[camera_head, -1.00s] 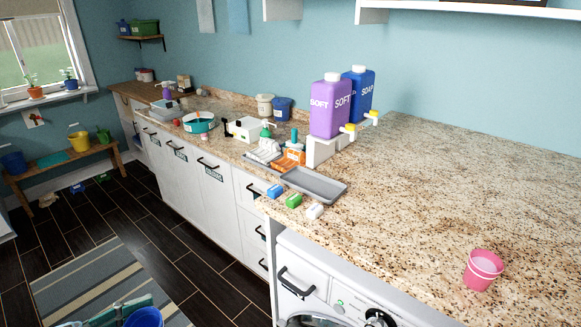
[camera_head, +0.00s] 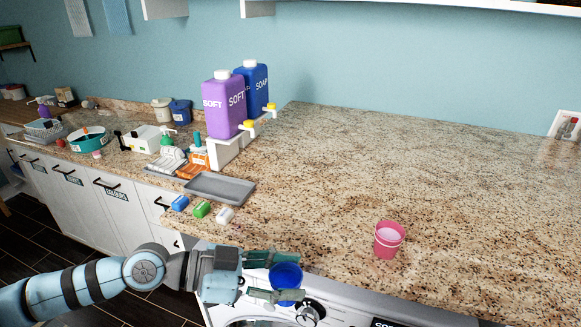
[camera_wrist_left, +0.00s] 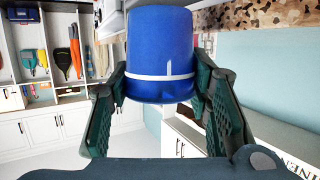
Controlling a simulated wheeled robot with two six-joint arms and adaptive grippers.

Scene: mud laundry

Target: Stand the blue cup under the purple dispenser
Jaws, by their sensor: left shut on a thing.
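The blue cup (camera_head: 287,277) is held between the fingers of my left gripper (camera_head: 273,277), in front of the counter edge above the washing machine. In the left wrist view the cup (camera_wrist_left: 161,55) fills the space between the two green fingers of the gripper (camera_wrist_left: 160,95). The purple dispenser (camera_head: 222,108), marked SOFT, stands on a white stand on the counter, up and left of the cup. Its yellow-topped tap (camera_head: 247,125) points right, over the counter. My right gripper is not in view.
A grey tray (camera_head: 220,188) lies below the dispensers, with small blue, green and white blocks in front. A blue SOAP dispenser (camera_head: 256,86) stands behind the purple one. A pink cup (camera_head: 389,238) stands on the counter to the right. The counter around it is clear.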

